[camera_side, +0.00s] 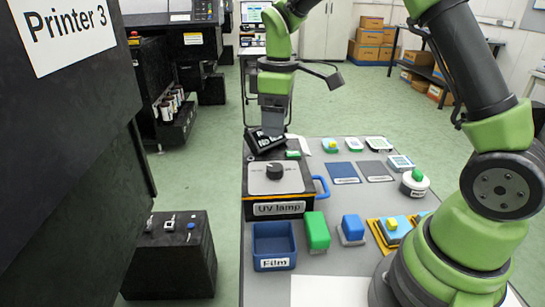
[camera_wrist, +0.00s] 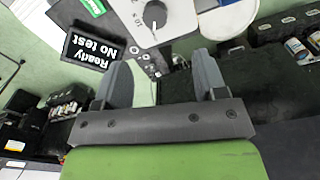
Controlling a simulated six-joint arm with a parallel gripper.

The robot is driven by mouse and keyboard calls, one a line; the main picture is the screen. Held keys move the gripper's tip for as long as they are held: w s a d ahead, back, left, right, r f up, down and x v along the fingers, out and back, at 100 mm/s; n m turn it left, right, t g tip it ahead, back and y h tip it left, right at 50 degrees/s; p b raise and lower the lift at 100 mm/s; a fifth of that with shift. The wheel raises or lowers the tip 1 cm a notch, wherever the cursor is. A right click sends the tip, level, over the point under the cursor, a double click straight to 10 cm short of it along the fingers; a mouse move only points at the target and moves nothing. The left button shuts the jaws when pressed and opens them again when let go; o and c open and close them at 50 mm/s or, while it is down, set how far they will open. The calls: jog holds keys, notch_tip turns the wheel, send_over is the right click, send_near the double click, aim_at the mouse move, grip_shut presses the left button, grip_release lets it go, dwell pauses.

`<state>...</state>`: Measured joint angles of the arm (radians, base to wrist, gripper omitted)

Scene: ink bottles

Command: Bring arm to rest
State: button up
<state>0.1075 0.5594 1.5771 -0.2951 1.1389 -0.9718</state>
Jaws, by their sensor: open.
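My gripper (camera_side: 273,128) hangs at the far end of the grey table (camera_side: 330,275), behind the UV lamp box (camera_side: 277,209). In the wrist view my gripper (camera_wrist: 161,66) has its two grey fingers apart with nothing held between them. The black "Ready / No test" sign (camera_wrist: 95,45) lies just beyond the left finger; it also shows in the side view (camera_side: 262,142), close to the fingers. I cannot tell from the side view whether they touch. The lamp's dial (camera_wrist: 155,15) is at the top of the wrist view.
A blue Film bin (camera_side: 273,262), a green block (camera_side: 317,231) and a blue block (camera_side: 352,229) stand in front of the lamp. A green-topped round button (camera_side: 415,178) is at the right. Printer 3 (camera_side: 60,120) rises at the left. Green floor is clear beyond the table.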

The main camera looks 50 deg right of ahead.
jog(key=s+a+r+m+t, duration=0.3)
jog(key=s+r+m, duration=0.1)
jog(key=s+r, duration=0.45)
jog(key=s+a+r+m+t+y, duration=0.1)
jog(key=s+m+t, duration=0.1)
jog(key=s, duration=0.4)
jog(key=s+a+r+m+t+y, duration=0.1)
jog(key=s+a+m, duration=0.1)
jog(key=s+m, duration=0.2)
jog(key=shift+s+r+t, duration=0.2)
jog(key=shift+s+t, duration=0.2)
jog(key=shift+s, duration=0.45)
